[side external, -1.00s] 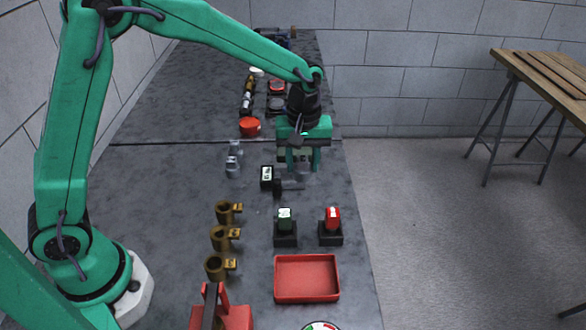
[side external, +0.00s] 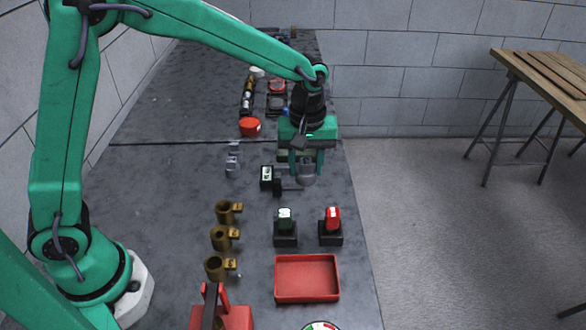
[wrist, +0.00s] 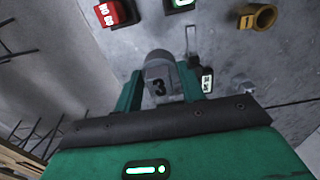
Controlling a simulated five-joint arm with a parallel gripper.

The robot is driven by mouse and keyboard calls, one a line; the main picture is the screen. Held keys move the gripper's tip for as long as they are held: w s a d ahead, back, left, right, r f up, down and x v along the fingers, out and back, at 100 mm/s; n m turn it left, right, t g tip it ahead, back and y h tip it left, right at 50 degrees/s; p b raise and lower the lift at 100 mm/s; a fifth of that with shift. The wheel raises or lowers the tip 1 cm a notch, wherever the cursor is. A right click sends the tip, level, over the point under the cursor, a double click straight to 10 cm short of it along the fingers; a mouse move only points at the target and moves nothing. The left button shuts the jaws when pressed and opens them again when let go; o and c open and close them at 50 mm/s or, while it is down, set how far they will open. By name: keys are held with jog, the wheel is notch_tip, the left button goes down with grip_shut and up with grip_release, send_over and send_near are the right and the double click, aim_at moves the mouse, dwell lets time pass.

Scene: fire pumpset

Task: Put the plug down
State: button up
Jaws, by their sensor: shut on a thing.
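The plug is a grey cylinder-topped piece marked 3, seen in the wrist view (wrist: 158,66) between the two green fingers of my gripper (wrist: 160,90). My gripper is shut on it. In the side external view the plug (side external: 307,175) hangs below my gripper (side external: 306,165), over the right part of the grey table. I cannot tell whether its underside touches the table.
A black box with a white label (side external: 266,177) and a dark lever piece (side external: 285,187) stand just left of the plug. Green (side external: 285,220) and red (side external: 332,220) switches, brass holders (side external: 222,237) and a red tray (side external: 307,278) lie nearer. The table's right edge is close.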

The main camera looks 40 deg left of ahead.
jog(key=shift+s+d+r, duration=0.1)
jog(key=shift+s+d, duration=0.25)
jog(key=shift+d, duration=0.2)
jog(key=s+d+m, duration=0.2)
jog(key=s+d, duration=0.5)
jog(key=s, duration=0.5)
jog(key=s+d+m, duration=0.2)
jog(key=s+d, duration=0.6)
jog(key=s, duration=0.3)
jog(key=shift+s+d+r+m, duration=0.15)
jog(key=shift+s+r+m, duration=0.15)
jog(key=shift+s, duration=0.05)
jog(key=shift+w, duration=0.1)
jog(key=w+a+f, duration=0.1)
jog(key=w+f, duration=0.1)
jog(key=w, duration=0.1)
jog(key=w+a+f, duration=0.1)
jog(key=w+f, duration=0.1)
jog(key=w, duration=0.2)
jog(key=w+a+f, duration=0.2)
jog(key=w+f, duration=0.1)
jog(key=w, duration=0.1)
jog(key=shift+f, duration=2)
jog(key=shift+f, duration=0.15)
